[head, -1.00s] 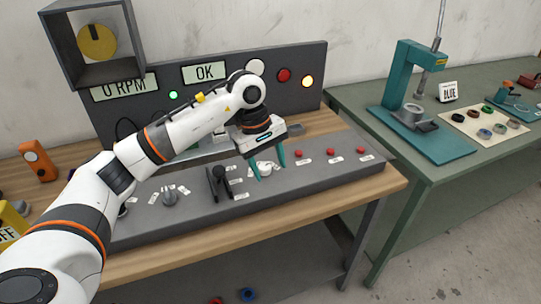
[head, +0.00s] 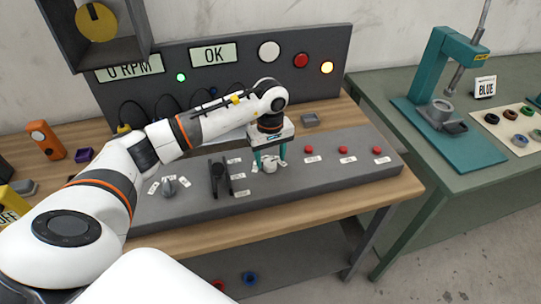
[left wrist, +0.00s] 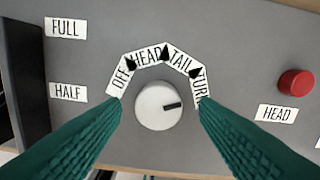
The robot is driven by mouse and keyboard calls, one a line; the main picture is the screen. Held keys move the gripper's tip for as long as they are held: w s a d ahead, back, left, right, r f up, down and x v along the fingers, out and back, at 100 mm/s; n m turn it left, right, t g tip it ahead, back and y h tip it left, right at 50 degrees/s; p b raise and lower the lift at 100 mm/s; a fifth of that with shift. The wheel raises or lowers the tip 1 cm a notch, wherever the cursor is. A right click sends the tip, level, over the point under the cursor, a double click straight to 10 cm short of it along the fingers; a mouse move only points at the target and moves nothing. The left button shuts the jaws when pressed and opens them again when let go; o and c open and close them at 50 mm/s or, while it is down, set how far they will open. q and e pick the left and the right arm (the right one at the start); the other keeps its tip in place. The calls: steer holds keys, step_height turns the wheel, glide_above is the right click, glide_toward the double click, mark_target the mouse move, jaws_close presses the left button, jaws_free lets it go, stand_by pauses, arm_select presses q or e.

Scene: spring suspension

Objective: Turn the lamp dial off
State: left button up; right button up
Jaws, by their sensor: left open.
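The lamp dial (head: 270,166) is a small white round knob on the grey sloped console. In the left wrist view the dial (left wrist: 152,101) has a black mark pointing right, near the lower end of the TURN label (left wrist: 199,88). The OFF label (left wrist: 122,75), HEAD label (left wrist: 147,57) and TAIL label (left wrist: 180,62) arc around its upper side. My left gripper (head: 270,158) is open above the dial, pointing down. Its teal fingers stand on either side of the dial, with gaps showing in the left wrist view. My right gripper is not in view.
Red buttons (head: 309,150) sit right of the dial. A black lever (head: 218,178) and a grey knob (head: 170,187) sit to its left. The back panel has a lit amber lamp (head: 327,67) and an OK display (head: 214,55). A teal press (head: 440,90) stands on the green table.

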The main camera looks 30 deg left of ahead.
arm_select(q)
steer(key=shift+s+f, duration=0.15)
steer(key=shift+f, duration=0.65)
steer(key=shift+c, duration=0.5)
steer(key=c, duration=0.9)
steer(key=shift+o, duration=0.2)
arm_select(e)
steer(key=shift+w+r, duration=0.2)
